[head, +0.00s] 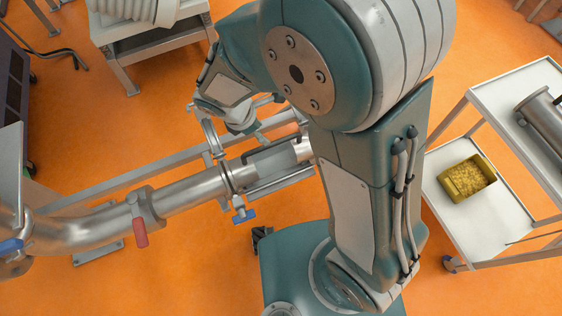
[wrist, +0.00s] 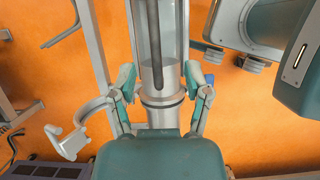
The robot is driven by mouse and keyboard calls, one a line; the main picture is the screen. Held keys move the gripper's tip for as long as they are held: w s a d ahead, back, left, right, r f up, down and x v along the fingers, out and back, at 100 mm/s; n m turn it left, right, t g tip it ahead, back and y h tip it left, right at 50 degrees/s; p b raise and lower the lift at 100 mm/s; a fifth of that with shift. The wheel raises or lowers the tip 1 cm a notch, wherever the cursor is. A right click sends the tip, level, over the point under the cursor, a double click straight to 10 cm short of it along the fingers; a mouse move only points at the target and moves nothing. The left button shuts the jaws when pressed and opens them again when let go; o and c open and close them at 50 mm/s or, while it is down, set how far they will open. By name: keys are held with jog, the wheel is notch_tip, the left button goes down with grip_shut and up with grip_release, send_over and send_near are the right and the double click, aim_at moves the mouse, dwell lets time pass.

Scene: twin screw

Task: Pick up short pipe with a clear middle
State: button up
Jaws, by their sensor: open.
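The short pipe with a clear middle lies in line with the metal piping in the head view (head: 268,161). Its right part is hidden behind my arm. In the wrist view the clear section (wrist: 155,45) runs up the picture, with a dark rod in front of it. My gripper (wrist: 160,84) is open in the wrist view, one teal finger on each side of the pipe near its metal end. I cannot tell whether either finger touches it. In the head view my gripper is partly hidden by my arm.
An open ring clamp (head: 213,140) with a blue handle (head: 243,215) sits at the pipe joint. A red-handled clamp (head: 139,230) is further left. A metal rail (head: 130,183) runs beside the piping. A white cart (head: 435,205) with a yellow bin (head: 467,178) stands right.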

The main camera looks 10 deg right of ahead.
aim_at(272, 143)
jog(key=f, duration=0.5)
jog(key=shift+w+a+f, duration=0.15)
jog(key=shift+w+a, duration=0.1)
jog(key=shift+a, duration=0.1)
jog(key=d+f, duration=0.2)
jog(key=w+d+f, duration=0.1)
jog(key=d+f, duration=0.1)
jog(key=shift+f, duration=0.15)
jog(key=shift+w+a+f, duration=0.1)
jog(key=shift+f, duration=0.15)
jog(key=shift+a+f, duration=0.15)
jog(key=shift+a, duration=0.45)
jog(key=shift+d+f, duration=0.1)
jog(key=shift+d, duration=0.5)
jog(key=shift+a+f, duration=0.1)
jog(key=shift+a, duration=0.05)
